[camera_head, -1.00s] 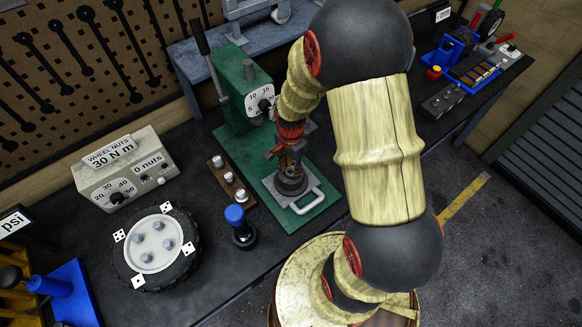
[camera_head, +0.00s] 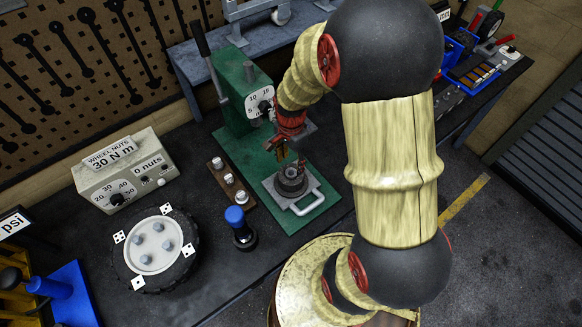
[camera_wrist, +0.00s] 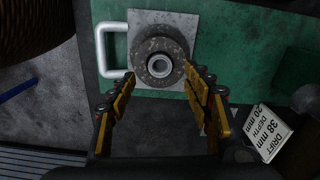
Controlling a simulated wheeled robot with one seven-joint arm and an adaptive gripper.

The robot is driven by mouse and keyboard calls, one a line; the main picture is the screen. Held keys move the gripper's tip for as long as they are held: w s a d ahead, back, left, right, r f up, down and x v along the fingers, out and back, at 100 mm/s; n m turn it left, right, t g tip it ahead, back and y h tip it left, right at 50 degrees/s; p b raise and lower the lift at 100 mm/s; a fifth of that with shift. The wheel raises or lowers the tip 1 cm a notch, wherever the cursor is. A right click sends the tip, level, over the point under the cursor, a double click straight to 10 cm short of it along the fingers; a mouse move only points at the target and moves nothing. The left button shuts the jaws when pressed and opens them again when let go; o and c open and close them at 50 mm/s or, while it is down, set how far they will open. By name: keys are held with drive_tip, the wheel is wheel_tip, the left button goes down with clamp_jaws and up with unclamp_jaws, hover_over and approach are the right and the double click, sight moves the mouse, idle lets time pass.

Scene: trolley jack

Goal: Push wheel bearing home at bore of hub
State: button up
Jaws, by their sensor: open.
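The hub (camera_head: 292,184) is a dark, round piece with a central bore. It sits on a grey plate with a handle (camera_head: 307,203) on the green press base. In the wrist view the hub (camera_wrist: 179,47) is a rough dark ring. A lighter grey ring, apparently the wheel bearing (camera_wrist: 159,54), lies around the dark hole at its centre; how deep it sits I cannot tell. My gripper (camera_head: 290,155) is above the hub, apart from it. In the wrist view my gripper (camera_wrist: 160,82) has its fingers spread wide with nothing between them.
The green press (camera_head: 240,90) with a lever and dial stands behind. A blue-topped tool (camera_head: 238,222) stands on the bench at left, near a strip of studs (camera_head: 230,180). A wheel (camera_head: 152,245) and torque box (camera_head: 125,170) lie further left. A drift-depth sign (camera_wrist: 270,135) is near.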

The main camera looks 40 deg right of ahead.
sight(291, 173)
wheel_tip(291, 173, up, 7)
idle(0.3)
drive_tip(key=shift+n, duration=0.3)
drive_tip(key=s+a+r+n+t+b, duration=0.2)
drive_tip(key=s+a+r+n+b, duration=0.1)
drive_tip(key=s+a+n+b, duration=0.3)
drive_tip(key=s+a+r+n+t+b, duration=0.3)
drive_tip(key=s+a+n+b, duration=0.3)
drive_tip(key=n+b, duration=0.2)
drive_tip(key=shift+n+t+b, duration=0.3)
drive_tip(key=shift+n+b, duration=0.05)
drive_tip(key=shift+n, duration=0.45)
